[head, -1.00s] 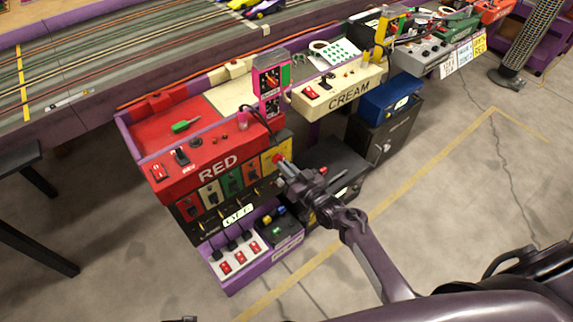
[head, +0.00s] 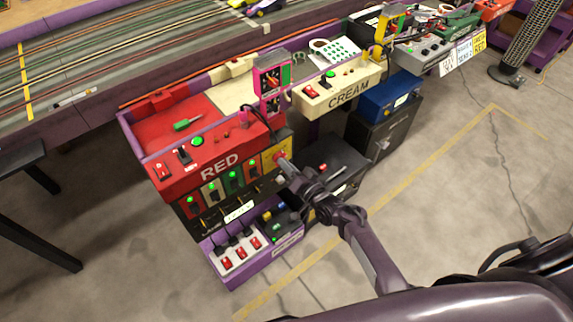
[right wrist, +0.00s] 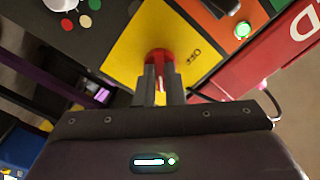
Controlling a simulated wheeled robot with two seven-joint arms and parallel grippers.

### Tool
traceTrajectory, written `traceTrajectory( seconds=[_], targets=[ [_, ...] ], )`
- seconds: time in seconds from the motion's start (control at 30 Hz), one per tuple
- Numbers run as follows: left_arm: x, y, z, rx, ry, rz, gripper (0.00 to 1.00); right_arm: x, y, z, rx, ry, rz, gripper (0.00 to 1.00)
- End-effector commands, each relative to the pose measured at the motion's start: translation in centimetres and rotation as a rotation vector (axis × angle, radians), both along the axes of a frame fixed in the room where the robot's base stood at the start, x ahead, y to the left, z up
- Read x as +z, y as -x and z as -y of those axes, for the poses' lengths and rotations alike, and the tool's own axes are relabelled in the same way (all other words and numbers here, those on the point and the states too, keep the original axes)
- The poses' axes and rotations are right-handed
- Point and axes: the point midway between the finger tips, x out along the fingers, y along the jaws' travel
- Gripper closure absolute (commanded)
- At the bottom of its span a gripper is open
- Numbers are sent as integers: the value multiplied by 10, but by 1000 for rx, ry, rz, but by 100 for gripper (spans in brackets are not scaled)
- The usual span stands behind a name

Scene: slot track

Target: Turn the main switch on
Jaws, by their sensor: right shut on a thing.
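The main switch is a red rotary knob (right wrist: 159,55) on a yellow plate (right wrist: 125,48), at the right end of the row of switches under the RED panel. In the head view the yellow plate (head: 269,160) shows beside my gripper. My right gripper (right wrist: 160,72) is shut on the knob, a finger on each side of its red handle; it also shows in the head view (head: 284,163). The fingers hide part of the knob. Green lamps glow on the switch row, one showing in the right wrist view (right wrist: 242,30). My left gripper is out of view.
The RED panel (head: 165,178) has a lit green button (head: 197,141). Below, a purple tray (head: 236,283) holds several red switches. A black box (head: 335,155) stands close to the right of my gripper. The floor in front is clear.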

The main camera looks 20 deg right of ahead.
Motion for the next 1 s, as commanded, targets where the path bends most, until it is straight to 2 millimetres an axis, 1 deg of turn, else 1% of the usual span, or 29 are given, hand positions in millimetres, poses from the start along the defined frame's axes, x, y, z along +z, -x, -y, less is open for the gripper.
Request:
traceTrajectory(
  seconds=[0.3,0.33,0.5,0.8,0.87,0.93,1.0],
  targets=[
    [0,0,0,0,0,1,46,-2,1,0,0,-4,-4,100],
    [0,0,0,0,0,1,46,-2,1,0,0,-4,-4,90],
    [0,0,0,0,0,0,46,-1,1,0,0,-2,-2,69],
    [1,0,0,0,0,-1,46,0,2,1,0,-1,-2,69],
    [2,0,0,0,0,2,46,0,7,3,-1,-1,-3,69],
    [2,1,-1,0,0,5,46,0,17,6,0,-1,-3,69],
    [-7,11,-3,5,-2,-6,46,0,28,10,1,-1,-4,69]
  ],
)
